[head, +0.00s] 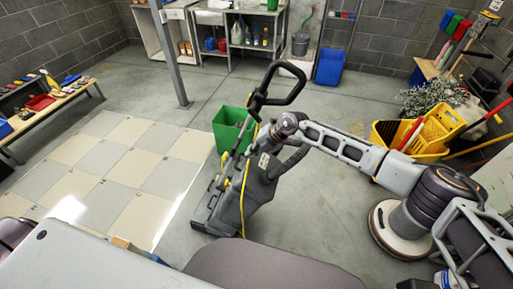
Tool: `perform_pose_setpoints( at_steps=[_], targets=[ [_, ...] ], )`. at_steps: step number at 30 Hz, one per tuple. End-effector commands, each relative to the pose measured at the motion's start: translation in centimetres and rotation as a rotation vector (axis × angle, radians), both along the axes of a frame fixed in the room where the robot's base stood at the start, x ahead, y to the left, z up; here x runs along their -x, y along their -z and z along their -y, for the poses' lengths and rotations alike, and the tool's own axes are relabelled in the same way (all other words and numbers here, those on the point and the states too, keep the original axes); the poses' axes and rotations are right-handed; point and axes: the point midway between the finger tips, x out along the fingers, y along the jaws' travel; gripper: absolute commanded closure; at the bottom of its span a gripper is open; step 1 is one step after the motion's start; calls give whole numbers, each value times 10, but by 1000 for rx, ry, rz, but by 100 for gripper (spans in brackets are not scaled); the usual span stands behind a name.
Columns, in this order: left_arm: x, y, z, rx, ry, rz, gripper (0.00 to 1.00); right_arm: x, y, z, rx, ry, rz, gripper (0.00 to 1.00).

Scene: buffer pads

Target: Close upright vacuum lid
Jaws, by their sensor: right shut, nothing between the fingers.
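The grey and black upright vacuum (257,190) stands on the concrete floor in the middle of the head view, with its black loop handle (297,90) up and a yellow cord along its body. Its lid is hard to make out; I cannot tell how far open it is. My right arm reaches in from the right, and my right gripper (268,146) is at the upper body of the vacuum, below the handle. It is shut and empty. It is small and dark against the vacuum, so I cannot tell whether it touches. My left gripper is not in view.
A green bin (229,128) stands close behind the vacuum. Pale floor tiles (125,163) lie to the left. A yellow mop bucket (437,128) stands at right behind my arm. A blue bin (329,67) and shelves are at the back. Floor behind the vacuum is fairly clear.

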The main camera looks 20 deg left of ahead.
Motion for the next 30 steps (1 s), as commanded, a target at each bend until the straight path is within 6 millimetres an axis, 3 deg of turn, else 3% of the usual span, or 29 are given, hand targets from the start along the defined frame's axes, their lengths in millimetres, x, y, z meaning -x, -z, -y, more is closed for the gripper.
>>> perform_pose_setpoints(
  at_steps=[12,24,30],
  targets=[
    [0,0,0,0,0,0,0,0,-21,17,0,-1,-1,100],
    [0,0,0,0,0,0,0,0,-21,18,-1,0,-1,100],
    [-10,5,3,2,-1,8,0,7,-17,20,-13,-4,-15,100]
  ],
)
